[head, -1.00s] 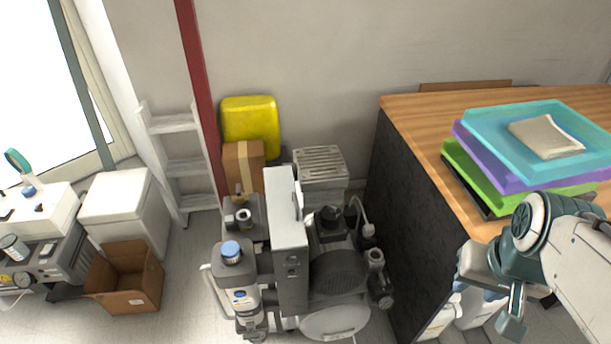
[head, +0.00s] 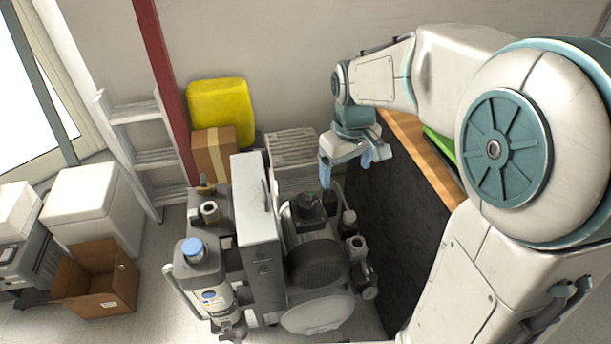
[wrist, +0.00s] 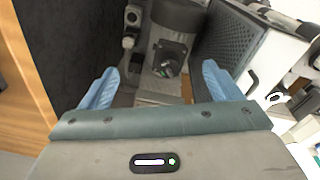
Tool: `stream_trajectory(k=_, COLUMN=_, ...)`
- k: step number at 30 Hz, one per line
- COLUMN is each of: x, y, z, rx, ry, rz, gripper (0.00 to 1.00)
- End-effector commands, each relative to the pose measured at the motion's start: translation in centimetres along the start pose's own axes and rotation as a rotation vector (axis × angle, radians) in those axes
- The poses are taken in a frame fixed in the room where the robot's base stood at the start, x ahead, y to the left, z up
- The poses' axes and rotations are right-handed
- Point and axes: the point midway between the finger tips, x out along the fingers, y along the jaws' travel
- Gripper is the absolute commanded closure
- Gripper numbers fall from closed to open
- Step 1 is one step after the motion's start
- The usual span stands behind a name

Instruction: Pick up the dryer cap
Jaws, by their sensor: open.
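The blue cap (head: 193,248), which looks like the dryer cap, sits on top of an upright grey-white canister (head: 205,285) at the front left of the compressor unit. My gripper (head: 346,170) is open and empty. It hangs above the back right of the compressor, well to the right of the blue cap and farther back. In the wrist view my open blue fingers (wrist: 160,82) frame a dark compressor head (wrist: 166,58). I cannot make out the blue cap in the wrist view.
A tall grey box (head: 257,225) stands between my gripper and the canister. The wooden desk (head: 408,128) with its dark side panel (head: 385,240) is close on the right. An open cardboard box (head: 95,280) lies on the floor at left.

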Motion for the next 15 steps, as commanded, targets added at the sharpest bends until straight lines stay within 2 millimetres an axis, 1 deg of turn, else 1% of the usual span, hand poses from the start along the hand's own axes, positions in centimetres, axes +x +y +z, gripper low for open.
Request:
stream_trajectory(k=1, x=2.3, y=0.1, z=-1.9, rx=-0.055, ry=-0.014, rz=-0.009, gripper=0.15)
stream_trajectory(k=3, x=4.4, y=0.3, z=-4.3, rx=-0.135, ry=-0.026, rz=-0.019, gripper=0.15)
stream_trajectory(k=6, x=7.6, y=0.4, z=-7.4, rx=-0.243, ry=-0.042, rz=-0.035, gripper=0.15)
stream_trajectory(k=9, x=10.5, y=0.3, z=-10.0, rx=-0.333, ry=-0.053, rz=-0.052, gripper=0.15)
stream_trajectory(k=12, x=12.8, y=0.2, z=-11.8, rx=-0.402, ry=-0.06, rz=-0.066, gripper=0.15)
stream_trajectory(k=15, x=14.2, y=0.1, z=-12.9, rx=-0.446, ry=-0.063, rz=-0.076, gripper=0.15)
